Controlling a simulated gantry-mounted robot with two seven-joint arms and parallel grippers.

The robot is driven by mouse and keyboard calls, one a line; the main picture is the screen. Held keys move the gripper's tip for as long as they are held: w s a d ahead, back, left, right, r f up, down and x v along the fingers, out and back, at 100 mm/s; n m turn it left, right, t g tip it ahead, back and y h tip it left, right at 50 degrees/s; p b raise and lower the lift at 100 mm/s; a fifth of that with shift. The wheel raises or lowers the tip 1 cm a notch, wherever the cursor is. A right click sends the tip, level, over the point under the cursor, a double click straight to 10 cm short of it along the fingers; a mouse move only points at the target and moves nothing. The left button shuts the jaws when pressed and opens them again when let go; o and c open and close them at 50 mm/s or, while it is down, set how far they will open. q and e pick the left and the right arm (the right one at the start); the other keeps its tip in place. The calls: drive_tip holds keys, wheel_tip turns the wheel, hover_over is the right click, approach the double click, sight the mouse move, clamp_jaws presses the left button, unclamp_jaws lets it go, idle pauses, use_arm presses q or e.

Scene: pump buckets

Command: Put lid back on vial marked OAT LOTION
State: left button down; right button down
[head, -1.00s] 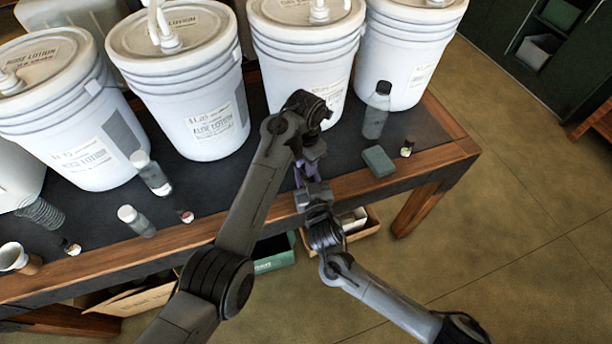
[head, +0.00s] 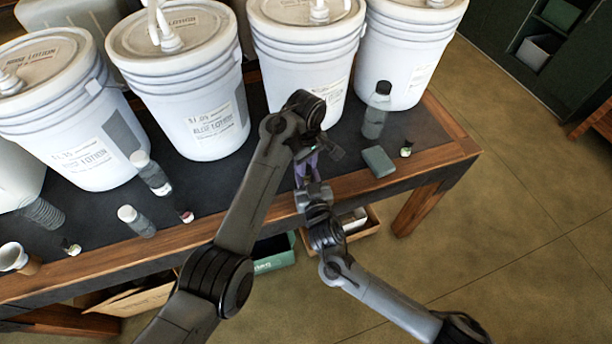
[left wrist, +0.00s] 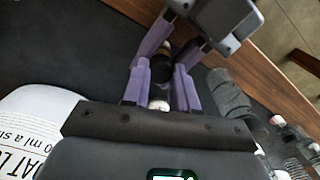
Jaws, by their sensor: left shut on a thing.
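My left gripper (head: 304,166) is at the front edge of the table, its purple fingers pointing toward my right gripper (head: 308,181). In the left wrist view, my left gripper (left wrist: 160,72) is shut on a small dark and pale piece (left wrist: 158,77). I cannot tell whether it is the vial or its lid, and no marking on it is readable. The purple fingers of my right gripper (left wrist: 172,45) come in from the top, very close to it. A dark round part shows between them; I cannot tell whether they grip it.
Large white lotion buckets (head: 195,110) line the back of the table. Bottles (head: 376,112), a green block (head: 378,161) and small vials (head: 406,150) stand near the front. A cardboard box (head: 130,294) and a green box (head: 274,256) are below the table edge.

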use_arm(q)
drive_tip(key=m, duration=0.4)
drive_tip(key=shift+m, duration=0.4)
drive_tip(key=m, duration=0.3)
drive_tip(key=c, duration=0.9)
unclamp_jaws()
drive_tip(key=shift+r, duration=2.2)
